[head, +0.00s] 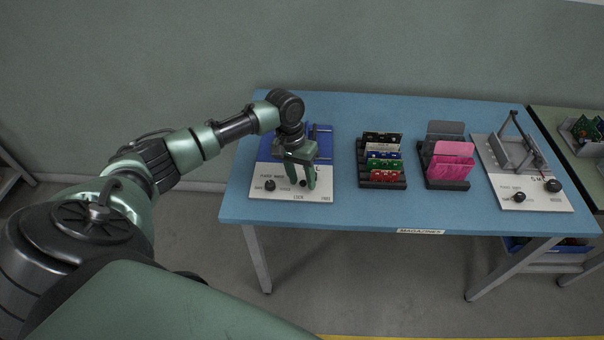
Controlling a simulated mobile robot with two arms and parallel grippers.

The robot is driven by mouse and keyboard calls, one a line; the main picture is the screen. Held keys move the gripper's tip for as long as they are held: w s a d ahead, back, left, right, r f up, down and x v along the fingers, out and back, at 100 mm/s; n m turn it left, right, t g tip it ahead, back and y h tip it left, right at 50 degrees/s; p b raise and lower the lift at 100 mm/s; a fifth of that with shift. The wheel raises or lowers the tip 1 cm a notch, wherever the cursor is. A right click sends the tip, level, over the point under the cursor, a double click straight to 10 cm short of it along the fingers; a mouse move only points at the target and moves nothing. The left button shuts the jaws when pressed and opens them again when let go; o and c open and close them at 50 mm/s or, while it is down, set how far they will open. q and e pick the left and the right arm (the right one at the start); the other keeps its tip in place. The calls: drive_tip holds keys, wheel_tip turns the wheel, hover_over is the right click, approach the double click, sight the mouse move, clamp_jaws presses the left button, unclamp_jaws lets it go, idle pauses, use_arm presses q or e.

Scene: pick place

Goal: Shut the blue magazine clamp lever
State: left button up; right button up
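The blue magazine station (325,141) stands at the left end of the blue table, with a blue upper part and a white front plate (320,192) with printed labels. A black knob (269,185) sits at the plate's left, and a small dark part shows between my fingers. My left gripper (301,184) points down over the plate, its fingers apart with a gap between them. The gripper and wrist cover much of the station, so I cannot make out the clamp lever or its position. I cannot tell whether the fingers touch anything. My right gripper is out of view.
A rack of small coloured boards (382,183) and a rack with pink and grey plates (444,183) stand mid-table. A grey-framed station (540,196) with black knobs is at the right. A second table (565,120) adjoins there. The table's front strip is clear.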

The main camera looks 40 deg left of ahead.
sight(297, 187)
use_arm(q)
drive_tip(key=shift+r, duration=0.35)
wheel_tip(297, 187, up, 7)
drive_tip(key=a, duration=0.1)
drive_tip(key=shift+a+b, duration=0.25)
drive_tip(key=shift+b, duration=0.05)
drive_tip(key=shift+s, duration=0.15)
